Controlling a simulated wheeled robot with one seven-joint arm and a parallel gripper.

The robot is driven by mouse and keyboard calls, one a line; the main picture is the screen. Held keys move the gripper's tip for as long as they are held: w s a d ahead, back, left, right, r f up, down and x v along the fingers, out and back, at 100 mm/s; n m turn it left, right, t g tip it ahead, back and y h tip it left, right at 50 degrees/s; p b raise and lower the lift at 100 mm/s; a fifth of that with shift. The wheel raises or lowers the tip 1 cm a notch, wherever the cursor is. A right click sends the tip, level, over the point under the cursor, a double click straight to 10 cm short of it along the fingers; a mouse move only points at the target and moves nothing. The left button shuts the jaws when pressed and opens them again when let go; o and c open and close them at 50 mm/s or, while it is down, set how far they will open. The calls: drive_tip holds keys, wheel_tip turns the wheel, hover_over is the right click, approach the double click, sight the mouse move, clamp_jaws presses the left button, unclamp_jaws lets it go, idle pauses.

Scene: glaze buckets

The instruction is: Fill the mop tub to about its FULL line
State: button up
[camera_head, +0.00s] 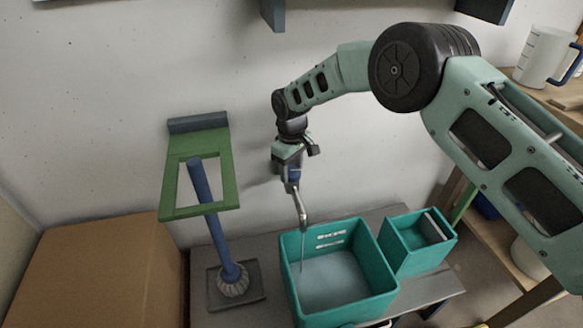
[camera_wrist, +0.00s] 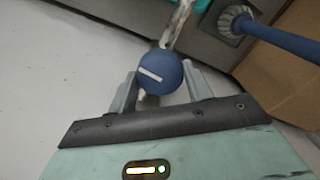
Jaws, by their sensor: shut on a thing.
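The teal mop tub (camera_head: 379,283) stands on a grey bench under a metal spout (camera_head: 300,208). Pale grey-blue water (camera_head: 330,280) covers its bottom, below two white labels (camera_head: 330,238) on the inner back wall; their lettering is too small to read surely. A thin pale stream (camera_head: 302,252) appears to run from the spout into the tub. My gripper (camera_head: 291,172) is at the top of the spout. In the wrist view its fingers are shut on a round blue tap knob (camera_wrist: 160,72) with a white bar.
A smaller teal bin (camera_head: 405,261) stands right of the tub. A blue-handled mop (camera_head: 216,225) leans through a green frame (camera_head: 225,160) at left, beside a brown box (camera_head: 95,270). A white jug (camera_head: 543,55) sits on the right shelf.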

sight(292, 170)
drive_tip(key=m, duration=0.6)
drive_tip(key=m+p, duration=0.1)
drive_tip(key=m, duration=0.5)
drive_tip(key=shift+m, duration=0.4)
idle(0.4)
drive_tip(key=o, duration=1)
drive_tip(key=shift+r, duration=0.1)
wheel_tip(292, 170, up, 12)
drive_tip(key=shift+f, duration=0.1)
